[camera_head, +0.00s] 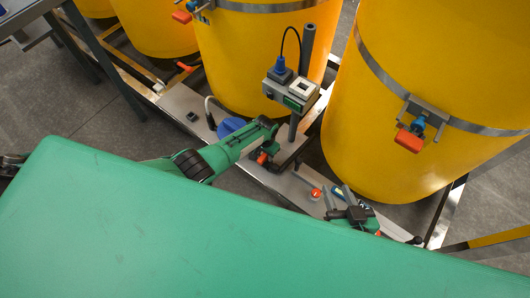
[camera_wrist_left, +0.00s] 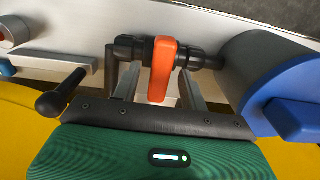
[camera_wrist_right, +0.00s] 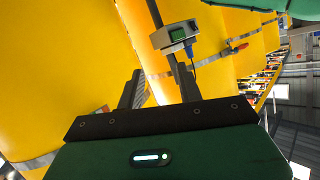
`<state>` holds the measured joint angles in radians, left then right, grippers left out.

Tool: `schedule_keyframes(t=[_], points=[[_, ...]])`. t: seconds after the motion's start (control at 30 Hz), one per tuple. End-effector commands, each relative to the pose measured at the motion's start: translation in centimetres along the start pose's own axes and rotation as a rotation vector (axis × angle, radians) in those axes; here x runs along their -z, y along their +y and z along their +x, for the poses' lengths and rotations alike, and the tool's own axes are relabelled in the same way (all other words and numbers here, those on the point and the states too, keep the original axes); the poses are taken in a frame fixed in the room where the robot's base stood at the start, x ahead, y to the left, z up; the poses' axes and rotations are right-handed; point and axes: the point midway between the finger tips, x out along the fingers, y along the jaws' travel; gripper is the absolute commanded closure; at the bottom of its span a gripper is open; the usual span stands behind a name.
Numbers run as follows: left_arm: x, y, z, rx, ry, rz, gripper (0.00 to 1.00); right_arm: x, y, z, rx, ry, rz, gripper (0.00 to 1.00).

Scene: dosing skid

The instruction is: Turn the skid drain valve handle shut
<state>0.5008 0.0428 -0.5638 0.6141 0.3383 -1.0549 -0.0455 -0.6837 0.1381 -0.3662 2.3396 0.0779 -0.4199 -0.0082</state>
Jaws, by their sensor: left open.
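The skid drain valve has an orange handle (camera_wrist_left: 162,68) on a black pipe body (camera_wrist_left: 130,47). In the left wrist view the handle points towards my gripper, across the pipe. My left gripper (camera_wrist_left: 158,85) is open, with one finger on each side of the handle and a gap showing on both sides. In the head view the gripper (camera_head: 271,150) hides much of the valve, and a bit of the orange handle (camera_head: 262,158) shows beside it. My right gripper (camera_head: 345,199) is open and empty over the skid's right part; its spread fingers show in the right wrist view (camera_wrist_right: 158,85).
A blue pump motor (camera_wrist_left: 265,75) sits right beside the valve. A grey post (camera_head: 304,70) with a control box (camera_head: 291,90) stands behind. Large yellow tanks (camera_head: 415,90) crowd the back, one with an orange-handled valve (camera_head: 408,140). A red round piece (camera_head: 315,193) lies on the skid.

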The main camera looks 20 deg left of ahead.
Motion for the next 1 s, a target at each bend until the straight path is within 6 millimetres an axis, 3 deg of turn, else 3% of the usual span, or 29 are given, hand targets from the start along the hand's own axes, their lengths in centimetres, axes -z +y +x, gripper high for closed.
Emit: schedule_keyframes(t=[0.17,0.57,1.0], points=[[0.0,0.0,-0.4,0.000,0.001,0.000,0.56,-0.1,0.0,-0.1,-0.001,-0.012,-0.001,0.64],[0.0,-0.1,-3.5,0.001,0.001,0.000,0.56,-0.3,2.8,-1.5,-0.074,-0.247,-0.028,0.64],[0.0,0.0,-8.0,0.000,0.001,-0.001,0.56,-0.7,6.1,-5.1,-0.175,-0.541,-0.027,0.64]])
